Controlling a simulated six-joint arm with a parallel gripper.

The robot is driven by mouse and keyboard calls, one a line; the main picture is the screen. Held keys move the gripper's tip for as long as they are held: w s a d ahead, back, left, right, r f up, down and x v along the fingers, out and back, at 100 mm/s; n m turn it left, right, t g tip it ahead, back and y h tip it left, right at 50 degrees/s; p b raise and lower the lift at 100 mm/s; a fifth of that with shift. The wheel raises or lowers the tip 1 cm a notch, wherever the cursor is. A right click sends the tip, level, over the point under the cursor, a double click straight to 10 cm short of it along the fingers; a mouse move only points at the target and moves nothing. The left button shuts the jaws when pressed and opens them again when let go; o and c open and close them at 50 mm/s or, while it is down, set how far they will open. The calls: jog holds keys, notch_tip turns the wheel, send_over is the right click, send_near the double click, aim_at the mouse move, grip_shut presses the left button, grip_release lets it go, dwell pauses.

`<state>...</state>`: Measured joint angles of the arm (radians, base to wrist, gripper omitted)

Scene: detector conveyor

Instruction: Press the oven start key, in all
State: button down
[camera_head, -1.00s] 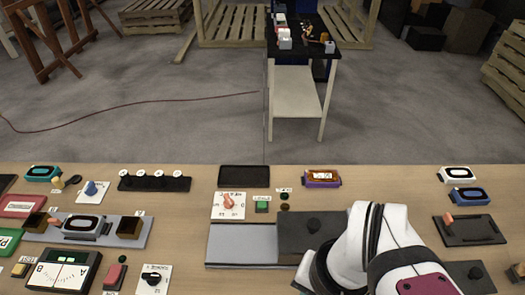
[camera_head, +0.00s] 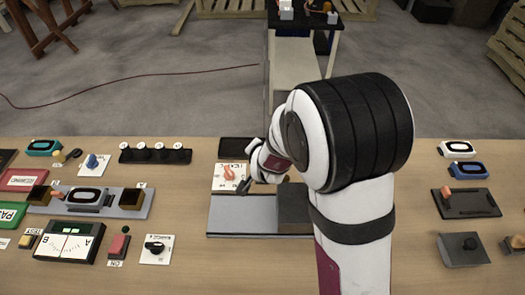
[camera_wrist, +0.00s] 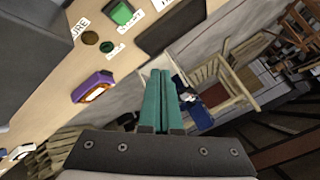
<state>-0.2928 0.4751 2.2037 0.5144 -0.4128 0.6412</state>
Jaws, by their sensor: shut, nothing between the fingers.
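A green key (camera_wrist: 122,12) with a START label sits on the wooden panel at the top of the wrist view. In the head view my arm now hides it. My gripper (camera_wrist: 161,73) has its two teal fingers shut together with nothing between them. It points away to the lower right of the green key and is apart from it. In the head view the gripper end (camera_head: 245,185) shows small and dark beside the white plate with the orange dial (camera_head: 230,174).
A purple-framed display (camera_wrist: 93,87) and a small round dark knob (camera_wrist: 91,38) are near the green key. A grey tray with a dark block (camera_head: 292,207) lies in front of the dial plate. Red button (camera_head: 119,245) and black knob (camera_head: 154,248) units stand at the left front.

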jog(key=shift+f, duration=4.35)
jog(key=shift+f, duration=0.1)
jog(key=shift+f, duration=0.35)
